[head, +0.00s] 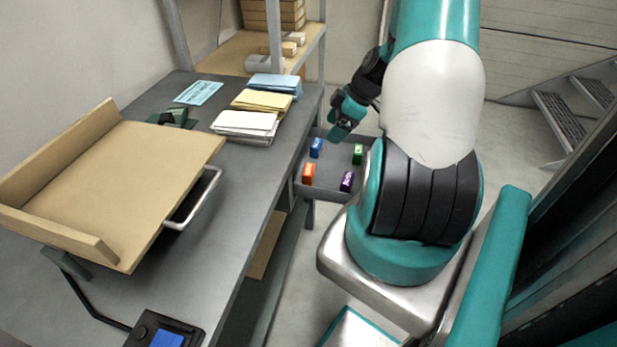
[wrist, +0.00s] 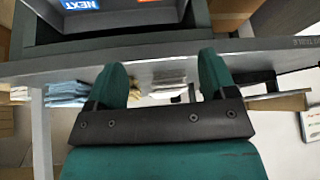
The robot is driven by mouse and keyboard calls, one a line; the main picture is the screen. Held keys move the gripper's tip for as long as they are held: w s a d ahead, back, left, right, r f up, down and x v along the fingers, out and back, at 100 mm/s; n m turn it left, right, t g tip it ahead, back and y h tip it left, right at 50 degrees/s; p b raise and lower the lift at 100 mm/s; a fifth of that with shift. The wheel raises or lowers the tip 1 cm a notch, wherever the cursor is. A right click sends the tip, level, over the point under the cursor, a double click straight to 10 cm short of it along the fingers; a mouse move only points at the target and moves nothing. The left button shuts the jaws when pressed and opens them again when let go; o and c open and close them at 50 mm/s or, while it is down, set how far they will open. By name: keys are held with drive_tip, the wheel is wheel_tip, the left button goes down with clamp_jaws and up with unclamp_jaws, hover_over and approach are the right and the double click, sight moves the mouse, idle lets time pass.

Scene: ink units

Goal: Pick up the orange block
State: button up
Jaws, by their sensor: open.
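The orange block (head: 308,174) sits in the near left part of a grey tray (head: 322,186) beside the bench in the head view. A blue block (head: 316,147), a green block (head: 358,154) and a purple block (head: 347,181) share the tray, all apart from it. My gripper (head: 338,134) is above the far part of the tray, away from the orange block. In the wrist view my gripper (wrist: 165,80) has its two fingers spread with nothing between them.
A grey bench (head: 232,181) stands left of the tray. It carries paper stacks (head: 245,124) and a tan sloped board (head: 120,180) with a metal handle. A shelf with boxes (head: 272,42) stands behind. Open floor (head: 530,130) lies at the right.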

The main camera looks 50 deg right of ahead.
wheel_tip(320, 180, down, 2)
drive_tip(key=s+d, duration=0.1)
drive_tip(key=d, duration=0.1)
approach(310, 169)
drive_tip(key=x, duration=0.5)
drive_tip(key=shift+s+d+f+p, duration=0.15)
drive_tip(key=shift+d+f+p, duration=0.1)
drive_tip(key=shift+p, duration=0.15)
drive_tip(key=x, duration=0.4)
drive_tip(key=shift+w+a+f+p, duration=0.1)
drive_tip(key=shift+w+a+p, duration=0.25)
drive_tip(key=shift+a+p, duration=0.1)
drive_tip(key=shift+w+f, duration=0.2)
drive_tip(key=shift+f, duration=0.2)
drive_tip(key=c, duration=0.7)
